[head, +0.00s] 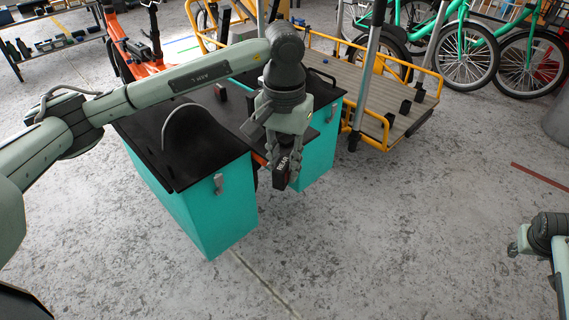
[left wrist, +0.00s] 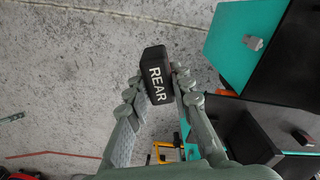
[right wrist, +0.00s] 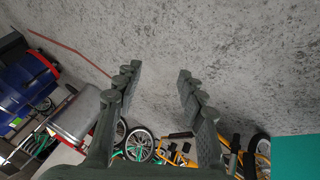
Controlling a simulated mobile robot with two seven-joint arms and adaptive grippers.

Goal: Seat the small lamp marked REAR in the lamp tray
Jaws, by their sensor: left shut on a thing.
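The small black lamp marked REAR (head: 281,168) is between the fingers of my left gripper (head: 286,160), which is shut on it. In the left wrist view the lamp (left wrist: 157,76) shows its white lettering and a bit of red on its side. In the head view it hangs in front of the gap between two teal boxes. My right gripper (right wrist: 158,72) is open and empty in the right wrist view, over bare floor. In the head view only part of my right arm shows at the right edge. I cannot pick out the lamp tray; it may be hidden behind my left gripper.
A large teal box with a black lid (head: 185,165) stands left of the lamp; another teal box (head: 321,145) stands right of it. A wooden cargo bed with yellow rails (head: 345,75) and green bikes (head: 465,50) are behind. The floor in front (head: 390,230) is clear.

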